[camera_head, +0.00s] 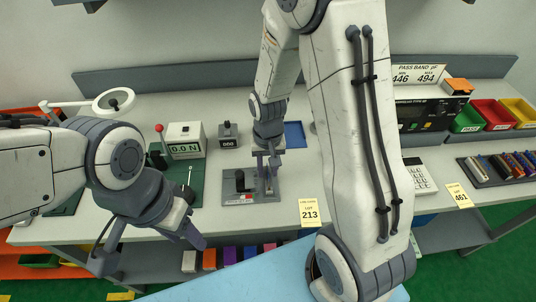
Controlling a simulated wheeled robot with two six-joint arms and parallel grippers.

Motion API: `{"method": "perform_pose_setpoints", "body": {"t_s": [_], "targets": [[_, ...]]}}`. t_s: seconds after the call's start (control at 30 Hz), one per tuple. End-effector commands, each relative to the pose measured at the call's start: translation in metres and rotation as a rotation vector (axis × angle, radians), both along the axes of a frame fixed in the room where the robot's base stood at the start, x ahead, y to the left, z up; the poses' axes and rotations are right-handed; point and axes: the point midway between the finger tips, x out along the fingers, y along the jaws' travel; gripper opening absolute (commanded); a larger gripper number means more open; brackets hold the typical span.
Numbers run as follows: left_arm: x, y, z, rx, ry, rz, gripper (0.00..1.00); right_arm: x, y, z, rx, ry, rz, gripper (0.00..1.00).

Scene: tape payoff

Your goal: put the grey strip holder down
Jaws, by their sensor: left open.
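A grey fixture, which looks like the grey strip holder (232,197), is at the front middle of the bench, with a dark upright part on its left. My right gripper (267,172) points down over its right part, fingers close together. Whether they grip anything is too small to tell, as is whether the fixture rests fully on the bench. My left gripper (150,252) is at the lower left in front of the bench edge, fingers spread wide and empty.
A green-based tester with a 0.0 N display (185,148) and red knob stands left of the fixture. A small counter box (228,141) and a blue tray (294,134) lie behind. A LOT 213 card (310,213) is at the front edge. My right arm hides the bench to the right.

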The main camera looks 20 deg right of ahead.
Motion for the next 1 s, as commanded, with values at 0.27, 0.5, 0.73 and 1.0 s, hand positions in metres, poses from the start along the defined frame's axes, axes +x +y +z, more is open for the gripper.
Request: {"method": "perform_pose_setpoints", "body": {"t_s": [0.27,0.5,0.73,1.0], "targets": [[0.000,0.000,0.000,0.000,0.000,0.000,0.50,0.002,0.000,0.061,0.000,-0.009,0.000,0.34],[0.000,0.000,0.000,0.000,0.000,0.000,0.50,0.001,0.000,0.099,0.000,-0.003,0.000,0.34],[0.000,0.000,0.000,0.000,0.000,0.000,0.50,-0.021,0.032,0.121,0.010,-0.012,0.136,0.34],[0.000,0.000,0.000,0.000,0.000,0.000,0.50,-0.132,0.114,0.148,0.060,-0.039,0.690,0.34]]}}
